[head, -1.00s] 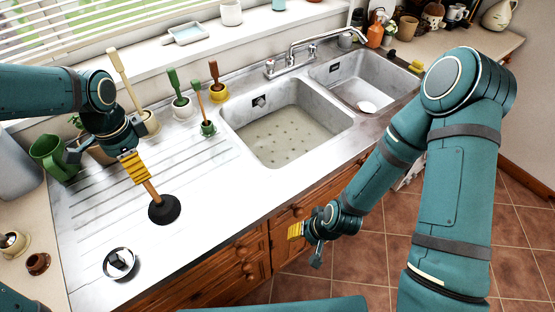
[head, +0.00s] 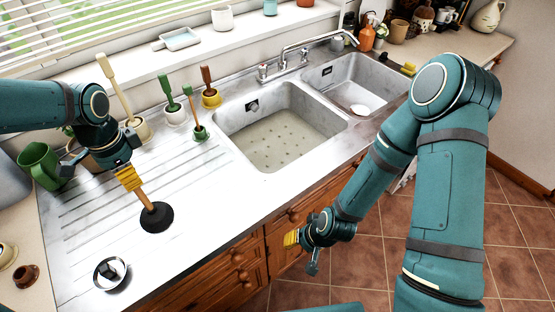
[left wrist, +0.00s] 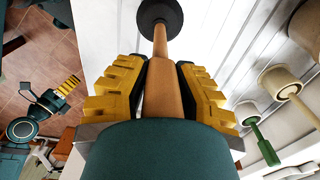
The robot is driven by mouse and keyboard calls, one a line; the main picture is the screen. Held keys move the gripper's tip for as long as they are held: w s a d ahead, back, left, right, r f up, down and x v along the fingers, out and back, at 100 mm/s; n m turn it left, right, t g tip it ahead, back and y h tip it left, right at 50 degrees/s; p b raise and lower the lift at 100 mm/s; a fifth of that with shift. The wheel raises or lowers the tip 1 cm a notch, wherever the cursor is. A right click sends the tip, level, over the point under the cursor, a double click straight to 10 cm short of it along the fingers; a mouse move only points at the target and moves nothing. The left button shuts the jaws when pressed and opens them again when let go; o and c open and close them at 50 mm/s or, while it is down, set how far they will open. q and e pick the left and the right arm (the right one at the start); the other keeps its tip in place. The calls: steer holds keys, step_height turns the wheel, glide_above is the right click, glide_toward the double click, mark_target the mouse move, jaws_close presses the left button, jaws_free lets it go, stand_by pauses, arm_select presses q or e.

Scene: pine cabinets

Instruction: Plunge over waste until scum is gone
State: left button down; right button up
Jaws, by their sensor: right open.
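A plunger with a black rubber cup (head: 156,217) and a wooden handle (head: 146,199) stands on the white draining board. My left gripper (head: 129,177) is shut on its handle; in the left wrist view the yellow finger pads (left wrist: 153,92) lie on both sides of the handle, with the black cup (left wrist: 160,14) beyond. The left sink basin (head: 279,128) holds murky water with several brownish scum spots (head: 271,140). The waste is hidden under the water. My right gripper (head: 300,240) is open and empty, in front of the cabinets.
A green mug (head: 40,164) is at the left and a round metal dish (head: 110,273) at the front. The right basin (head: 352,84) holds a white dish. A tap (head: 318,43) reaches over the sinks.

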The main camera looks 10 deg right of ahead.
arm_select(q)
steer(key=shift+r+p, duration=2.1)
steer(key=shift+r, duration=0.4)
step_height(320, 180, up, 5)
steer(key=p, duration=0.4)
steer(key=shift+s+f, duration=0.1)
